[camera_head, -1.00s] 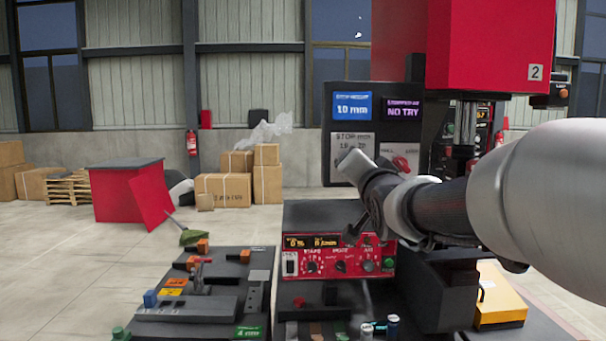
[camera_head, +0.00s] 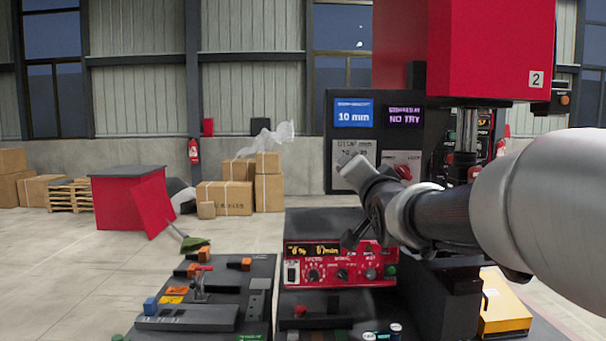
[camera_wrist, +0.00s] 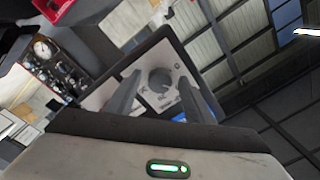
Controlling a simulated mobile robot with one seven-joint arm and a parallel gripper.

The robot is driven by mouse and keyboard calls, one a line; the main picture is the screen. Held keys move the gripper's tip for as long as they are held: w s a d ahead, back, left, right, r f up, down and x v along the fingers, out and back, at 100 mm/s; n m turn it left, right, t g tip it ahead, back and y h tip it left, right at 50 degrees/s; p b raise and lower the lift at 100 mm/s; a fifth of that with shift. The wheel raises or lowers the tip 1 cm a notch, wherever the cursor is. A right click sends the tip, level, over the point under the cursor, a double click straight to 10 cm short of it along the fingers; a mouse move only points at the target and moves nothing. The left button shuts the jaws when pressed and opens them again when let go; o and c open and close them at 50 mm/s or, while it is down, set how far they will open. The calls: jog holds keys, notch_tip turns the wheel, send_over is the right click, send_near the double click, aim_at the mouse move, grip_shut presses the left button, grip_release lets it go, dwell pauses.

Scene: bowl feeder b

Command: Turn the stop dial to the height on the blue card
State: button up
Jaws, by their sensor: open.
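The blue card (camera_head: 353,118) on the dark upright panel reads 10 mm. Below it is a pale plate (camera_head: 342,148) marked STOP, with its dial hidden behind my gripper (camera_head: 350,168) in the head view. In the wrist view the round grey stop dial (camera_wrist: 160,80) sits on its pale plate, with numbers around it. My gripper (camera_wrist: 159,72) is open, one finger on each side of the dial in that view. I cannot tell whether the fingers touch it. The dial's pointer setting is not readable.
A purple display (camera_head: 405,117) reading NO TRY is right of the card. A red knob (camera_head: 404,171) sits on the plate to the right, close to my gripper. A red control box (camera_head: 335,262) stands below. A red press head (camera_head: 490,50) hangs at right.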

jog(key=s, duration=1.7)
jog(key=shift+s+d+f+b, duration=0.25)
jog(key=shift+f+b, duration=0.1)
jog(key=shift+f, duration=0.1)
